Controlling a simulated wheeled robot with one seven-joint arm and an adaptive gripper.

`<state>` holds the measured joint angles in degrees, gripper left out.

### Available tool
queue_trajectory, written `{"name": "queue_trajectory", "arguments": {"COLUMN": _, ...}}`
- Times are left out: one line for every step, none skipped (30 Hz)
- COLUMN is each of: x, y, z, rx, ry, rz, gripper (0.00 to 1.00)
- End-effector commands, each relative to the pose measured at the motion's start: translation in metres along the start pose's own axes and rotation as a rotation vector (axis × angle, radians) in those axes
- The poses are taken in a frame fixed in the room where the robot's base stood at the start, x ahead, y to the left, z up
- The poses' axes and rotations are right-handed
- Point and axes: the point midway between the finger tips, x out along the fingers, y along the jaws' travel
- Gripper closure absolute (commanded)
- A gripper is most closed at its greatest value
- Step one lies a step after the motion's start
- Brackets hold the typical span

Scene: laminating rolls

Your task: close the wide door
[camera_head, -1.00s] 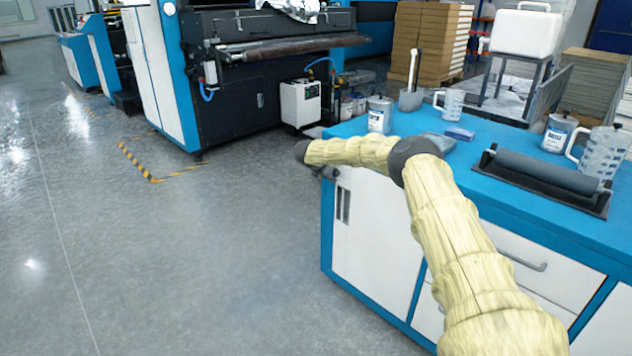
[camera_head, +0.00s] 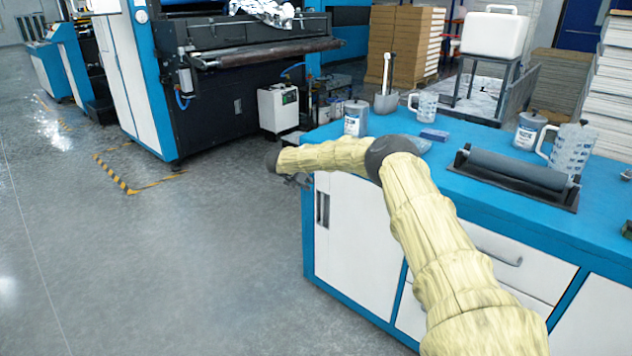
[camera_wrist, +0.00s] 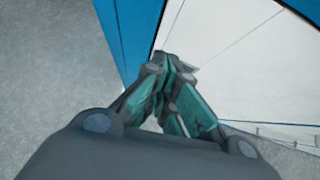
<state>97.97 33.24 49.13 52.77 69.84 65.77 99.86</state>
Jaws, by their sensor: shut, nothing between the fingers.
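The wide door (camera_head: 350,240) is the white panel at the left end of the blue-framed cabinet, with a dark upright handle slot (camera_head: 322,209) near its left edge. In the head view it looks about flush with the frame; a small gap cannot be ruled out. My gripper (camera_head: 295,181) is at the cabinet's front left corner, just below the worktop, partly hidden by my arm. In the wrist view my gripper (camera_wrist: 165,65) is shut and empty, in front of white panelling (camera_wrist: 235,60) beside a blue strip. Contact with the door cannot be told.
The blue worktop (camera_head: 490,210) holds a roller stand (camera_head: 515,175), jugs and tins. A drawer (camera_head: 500,255) with a bar handle is right of the door. A large black and blue machine (camera_head: 245,90) stands behind. The grey floor (camera_head: 170,270) at left is clear.

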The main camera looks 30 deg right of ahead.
Motion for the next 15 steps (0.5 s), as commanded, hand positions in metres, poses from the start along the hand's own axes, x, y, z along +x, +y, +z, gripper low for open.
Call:
{"name": "queue_trajectory", "arguments": {"x": -0.013, "y": 0.004, "z": -0.002, "rx": -0.004, "ry": 0.001, "rz": 0.005, "gripper": 1.0}}
{"name": "queue_trajectory", "arguments": {"x": -0.018, "y": 0.005, "z": -0.002, "rx": -0.004, "ry": 0.002, "rz": 0.006, "gripper": 1.0}}
{"name": "queue_trajectory", "arguments": {"x": -0.027, "y": 0.006, "z": -0.003, "rx": -0.004, "ry": 0.002, "rz": 0.006, "gripper": 1.0}}
{"name": "queue_trajectory", "arguments": {"x": -0.032, "y": 0.007, "z": -0.004, "rx": -0.005, "ry": 0.002, "rz": 0.006, "gripper": 1.0}}
{"name": "queue_trajectory", "arguments": {"x": -0.038, "y": 0.008, "z": -0.005, "rx": -0.005, "ry": 0.003, "rz": 0.007, "gripper": 1.0}}
{"name": "queue_trajectory", "arguments": {"x": -0.046, "y": 0.009, "z": -0.005, "rx": -0.006, "ry": 0.003, "rz": 0.007, "gripper": 1.0}}
{"name": "queue_trajectory", "arguments": {"x": -0.051, "y": 0.009, "z": -0.005, "rx": -0.006, "ry": 0.003, "rz": 0.006, "gripper": 1.0}}
{"name": "queue_trajectory", "arguments": {"x": -0.056, "y": 0.009, "z": -0.006, "rx": -0.007, "ry": 0.004, "rz": 0.006, "gripper": 1.0}}
{"name": "queue_trajectory", "arguments": {"x": -0.063, "y": 0.009, "z": -0.006, "rx": -0.006, "ry": 0.004, "rz": 0.006, "gripper": 1.0}}
{"name": "queue_trajectory", "arguments": {"x": -0.068, "y": 0.01, "z": -0.005, "rx": -0.005, "ry": 0.004, "rz": 0.006, "gripper": 1.0}}
{"name": "queue_trajectory", "arguments": {"x": -0.072, "y": 0.01, "z": -0.006, "rx": -0.006, "ry": 0.004, "rz": 0.005, "gripper": 1.0}}
{"name": "queue_trajectory", "arguments": {"x": -0.078, "y": 0.01, "z": -0.006, "rx": -0.006, "ry": 0.004, "rz": 0.005, "gripper": 1.0}}
{"name": "queue_trajectory", "arguments": {"x": -0.081, "y": 0.01, "z": -0.006, "rx": -0.006, "ry": 0.005, "rz": 0.005, "gripper": 1.0}}
{"name": "queue_trajectory", "arguments": {"x": -0.085, "y": 0.01, "z": -0.006, "rx": -0.006, "ry": 0.005, "rz": 0.005, "gripper": 1.0}}
{"name": "queue_trajectory", "arguments": {"x": -0.089, "y": 0.01, "z": -0.006, "rx": -0.006, "ry": 0.005, "rz": 0.004, "gripper": 1.0}}
